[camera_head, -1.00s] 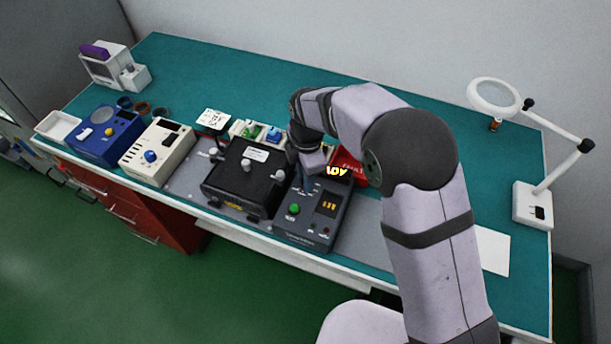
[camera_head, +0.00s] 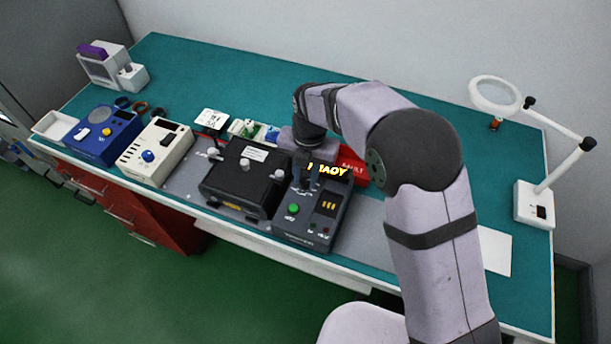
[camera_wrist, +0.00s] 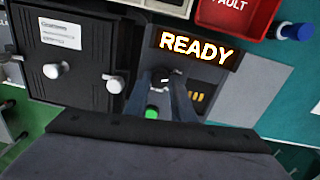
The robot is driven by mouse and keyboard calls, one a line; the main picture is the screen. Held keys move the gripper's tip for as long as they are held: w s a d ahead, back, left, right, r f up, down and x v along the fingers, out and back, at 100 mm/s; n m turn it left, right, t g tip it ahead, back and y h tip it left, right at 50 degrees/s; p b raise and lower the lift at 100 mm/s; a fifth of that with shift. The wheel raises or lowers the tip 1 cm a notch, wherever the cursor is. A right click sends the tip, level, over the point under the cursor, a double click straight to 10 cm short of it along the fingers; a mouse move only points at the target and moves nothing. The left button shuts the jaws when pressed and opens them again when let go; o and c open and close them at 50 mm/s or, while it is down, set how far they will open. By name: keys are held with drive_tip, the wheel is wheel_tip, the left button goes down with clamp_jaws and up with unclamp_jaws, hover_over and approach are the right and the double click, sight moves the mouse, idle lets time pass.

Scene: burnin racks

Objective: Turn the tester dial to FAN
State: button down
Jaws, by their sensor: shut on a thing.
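The tester (camera_head: 290,228) is a dark grey box on the bench, with a lit READY display (camera_head: 329,170), a green button (camera_head: 293,208) and several small amber marks. In the wrist view, the READY display (camera_wrist: 196,47) stands beyond the dial. My gripper (camera_wrist: 162,88) is shut on the dial (camera_wrist: 163,77), a small dark knob with a white mark, with a finger on each side. The fingers cover much of the dial, and its position labels cannot be read. In the head view my gripper (camera_head: 306,184) is over the tester's upper left part, and the dial is hidden.
A black box with white knobs (camera_head: 238,188) stands close on the tester's left. A red FAULT bin (camera_head: 351,166) is behind it at the right. Cream (camera_head: 157,150) and blue (camera_head: 103,136) instruments stand further left. A magnifier lamp (camera_head: 534,203) is at the far right.

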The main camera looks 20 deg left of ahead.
sight(307, 180)
drive_tip(key=shift+a+r+n, duration=0.1)
drive_tip(key=shift+n, duration=0.5)
drive_tip(key=c, duration=1.5)
unclamp_jaws()
drive_tip(key=shift+d+r+b, duration=0.15)
drive_tip(key=shift+r+b, duration=0.45)
drive_tip(key=shift+r, duration=1.25)
drive_tip(key=shift+d+r+b, duration=0.1)
drive_tip(key=shift+r+b, duration=0.5)
drive_tip(key=shift+r, duration=1.2)
